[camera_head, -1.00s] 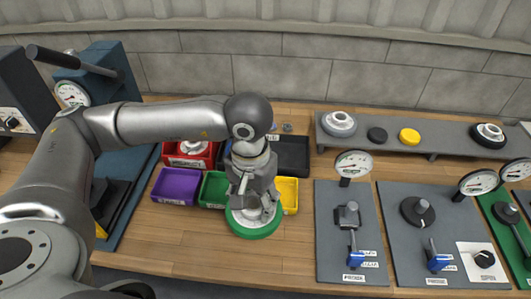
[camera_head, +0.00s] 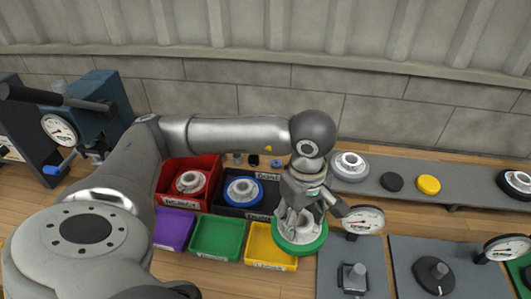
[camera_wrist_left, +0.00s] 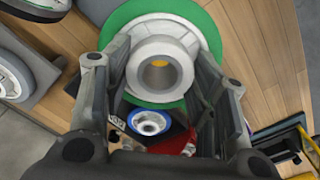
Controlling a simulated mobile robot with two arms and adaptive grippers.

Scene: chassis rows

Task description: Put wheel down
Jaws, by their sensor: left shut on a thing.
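My left gripper (camera_head: 302,212) is shut on the hub of a wheel with a green rim (camera_head: 305,249) and a pale grey centre. In the left wrist view the fingers (camera_wrist_left: 158,76) sit on both sides of the wheel's round hub, and the green rim (camera_wrist_left: 120,30) shows beyond them. The wheel appears held above the bench, between the yellow bin and a grey panel; its exact height is hard to tell. My right gripper is not in view.
A red bin (camera_head: 166,201) holds a pale wheel, and a black bin (camera_head: 222,207) holds a blue-rimmed wheel (camera_head: 243,190). Purple (camera_head: 174,229), green (camera_head: 217,239) and yellow (camera_head: 268,254) bins stand in front, looking empty. A grey shelf (camera_head: 455,189), gauge (camera_head: 363,220) and panels (camera_head: 405,265) lie right.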

